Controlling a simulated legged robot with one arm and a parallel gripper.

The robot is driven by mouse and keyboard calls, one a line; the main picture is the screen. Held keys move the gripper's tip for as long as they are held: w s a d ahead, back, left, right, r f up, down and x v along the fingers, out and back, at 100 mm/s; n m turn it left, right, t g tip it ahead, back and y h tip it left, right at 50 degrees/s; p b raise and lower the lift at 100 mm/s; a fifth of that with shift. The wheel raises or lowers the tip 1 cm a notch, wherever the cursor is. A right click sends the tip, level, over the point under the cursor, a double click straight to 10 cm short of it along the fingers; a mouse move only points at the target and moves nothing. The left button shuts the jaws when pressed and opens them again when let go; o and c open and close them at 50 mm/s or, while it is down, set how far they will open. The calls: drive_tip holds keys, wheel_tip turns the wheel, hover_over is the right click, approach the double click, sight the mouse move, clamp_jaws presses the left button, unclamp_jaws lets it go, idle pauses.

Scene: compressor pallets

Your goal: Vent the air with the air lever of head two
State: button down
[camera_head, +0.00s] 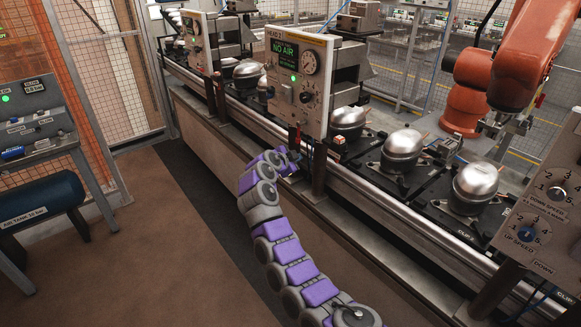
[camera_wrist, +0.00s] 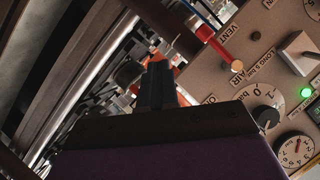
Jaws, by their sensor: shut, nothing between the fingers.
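The head two panel (camera_head: 297,82) stands over the conveyor, with a lit display reading "NO AIR", a round gauge and a green light. In the wrist view, a red lever (camera_wrist: 221,48) sits on the panel face beside the printed words "VENT" and "AIR". My gripper (camera_head: 296,152) is at the lower front of this panel. In the wrist view my gripper (camera_wrist: 160,72) is shut and empty, with its dark fingers to the left of the red lever and apart from it. In the head view the lever is too small to tell clearly.
Compressors (camera_head: 403,145) sit on pallets along the conveyor. An orange robot arm (camera_head: 510,65) stands behind it at the right. Another panel (camera_head: 198,42) is farther left, and a control panel (camera_head: 545,205) is at the right. A blue air tank (camera_head: 40,200) stands left; floor between is clear.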

drive_tip(key=shift+s+a, duration=0.3)
drive_tip(key=shift+s, duration=0.4)
drive_tip(key=shift+s+a, duration=0.35)
drive_tip(key=shift+s, duration=0.4)
drive_tip(key=shift+s+a, duration=0.3)
drive_tip(key=shift+s, duration=0.4)
drive_tip(key=shift+r, duration=0.1)
